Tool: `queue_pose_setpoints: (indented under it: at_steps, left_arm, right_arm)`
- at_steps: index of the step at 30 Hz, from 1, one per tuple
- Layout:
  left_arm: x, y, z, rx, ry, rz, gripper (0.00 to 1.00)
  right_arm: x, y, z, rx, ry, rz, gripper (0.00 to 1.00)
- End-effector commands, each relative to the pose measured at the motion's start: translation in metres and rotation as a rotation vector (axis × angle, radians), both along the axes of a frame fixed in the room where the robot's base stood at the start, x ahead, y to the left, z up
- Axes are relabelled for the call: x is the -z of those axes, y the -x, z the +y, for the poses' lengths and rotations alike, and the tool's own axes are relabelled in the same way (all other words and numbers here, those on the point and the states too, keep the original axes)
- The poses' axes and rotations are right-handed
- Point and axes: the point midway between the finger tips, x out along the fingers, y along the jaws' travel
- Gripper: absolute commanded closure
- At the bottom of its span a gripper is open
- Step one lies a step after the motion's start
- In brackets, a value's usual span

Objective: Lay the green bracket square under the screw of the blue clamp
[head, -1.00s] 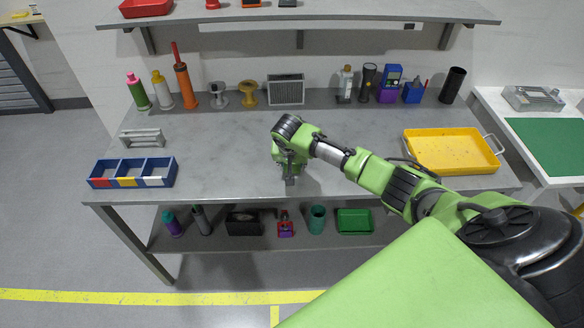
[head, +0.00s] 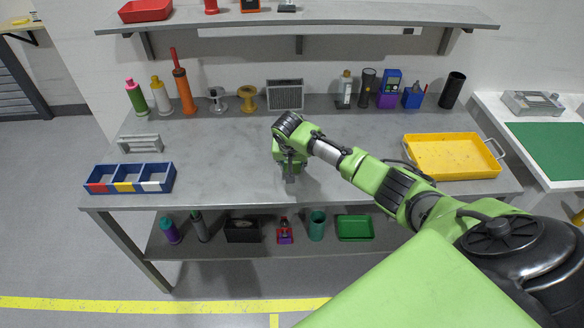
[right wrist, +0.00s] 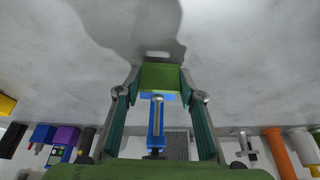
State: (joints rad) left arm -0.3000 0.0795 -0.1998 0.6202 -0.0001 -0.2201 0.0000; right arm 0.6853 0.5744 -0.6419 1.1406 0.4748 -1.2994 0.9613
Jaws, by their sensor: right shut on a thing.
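My right gripper (head: 290,178) points down at the front middle of the grey workbench. In the right wrist view the right gripper (right wrist: 160,80) is shut on the green bracket (right wrist: 160,77), which shows as a green block between its fingertips. The blue clamp (right wrist: 156,135) with a grey screw shows between the fingers, close to the bracket's lower edge in that view. I cannot tell whether bracket and clamp touch, or whether the bracket is under the screw. In the head view my wrist hides the clamp and bracket. My left gripper is in neither view.
The workbench (head: 225,160) is clear around the gripper. A blue three-part bin (head: 131,187) and a grey handle-like piece (head: 139,143) are at left, a yellow tray (head: 452,156) at right. Bottles, spools, a grey grille box (head: 285,95) and other items line the back.

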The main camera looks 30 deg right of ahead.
Motion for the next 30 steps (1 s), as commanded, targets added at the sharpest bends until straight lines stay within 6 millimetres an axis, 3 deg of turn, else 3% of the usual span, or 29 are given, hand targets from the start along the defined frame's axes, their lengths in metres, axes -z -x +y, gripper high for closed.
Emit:
queue_pose_setpoints:
  at_steps: [30]
  left_arm:
    - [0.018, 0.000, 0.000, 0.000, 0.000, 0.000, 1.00]
  right_arm:
    - [0.000, -0.020, -0.016, 0.001, -0.001, -0.001, 0.86]
